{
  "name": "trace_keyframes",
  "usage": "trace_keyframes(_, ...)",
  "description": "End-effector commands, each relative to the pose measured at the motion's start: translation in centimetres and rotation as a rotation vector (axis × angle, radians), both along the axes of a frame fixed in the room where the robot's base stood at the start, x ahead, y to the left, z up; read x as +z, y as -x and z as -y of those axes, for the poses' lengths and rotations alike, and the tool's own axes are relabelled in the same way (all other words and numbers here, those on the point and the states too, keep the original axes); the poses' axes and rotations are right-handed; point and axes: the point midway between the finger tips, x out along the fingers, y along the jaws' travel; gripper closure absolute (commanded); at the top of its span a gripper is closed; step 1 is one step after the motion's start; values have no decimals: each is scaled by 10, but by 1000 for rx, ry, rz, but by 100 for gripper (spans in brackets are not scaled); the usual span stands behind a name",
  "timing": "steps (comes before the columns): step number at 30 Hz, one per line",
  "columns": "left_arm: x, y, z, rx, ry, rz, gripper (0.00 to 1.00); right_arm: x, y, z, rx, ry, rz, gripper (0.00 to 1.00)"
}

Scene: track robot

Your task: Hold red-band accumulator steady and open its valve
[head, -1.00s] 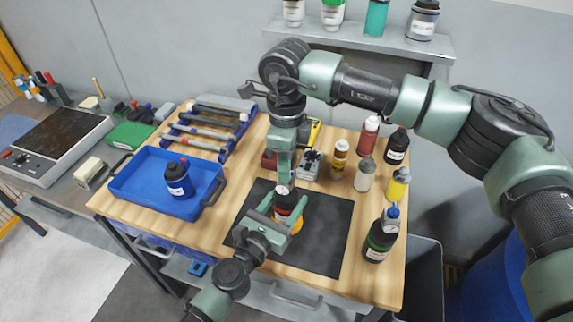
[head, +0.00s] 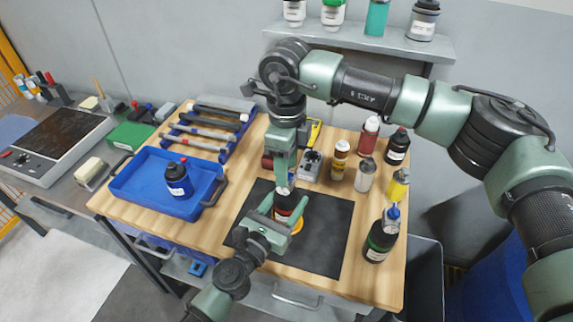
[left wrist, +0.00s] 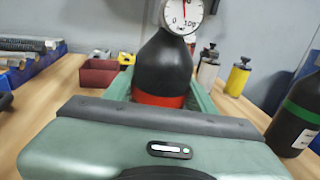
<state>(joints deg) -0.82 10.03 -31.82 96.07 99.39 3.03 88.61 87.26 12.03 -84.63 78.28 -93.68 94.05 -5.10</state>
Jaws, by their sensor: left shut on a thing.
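The red-band accumulator (head: 283,212) is a black bottle standing upright in a yellow ring (head: 297,227) on the dark mat. My left gripper (head: 281,215) is shut around its body from the front. In the left wrist view the accumulator (left wrist: 163,72) sits between the fingers, red band low, with a white dial gauge (left wrist: 182,14) on top. My right gripper (head: 286,181) points down at the accumulator's top from above. It hides most of the valve, and its finger gap cannot be made out.
A green-band bottle (head: 380,240) with a gauge stands to the right of the dark mat (head: 325,245). Several bottles stand behind it. The mat's right part is clear.

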Motion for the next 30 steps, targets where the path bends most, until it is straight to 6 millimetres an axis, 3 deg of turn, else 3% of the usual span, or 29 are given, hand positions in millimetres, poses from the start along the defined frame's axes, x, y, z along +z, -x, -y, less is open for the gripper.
trace_keyframes(8, 0, 0, 0, -1, 1, -2, 100, 8, 0, 0, 1, 0, 0, 55)
trace_keyframes(21, -1, 0, 0, 0, 1, -2, 100, 94, -1, 0, 0, 1, 2, 55)
trace_keyframes(30, -1, 0, 0, 0, 1, -2, 100, 119, 0, 0, 1, 1, -1, 55)
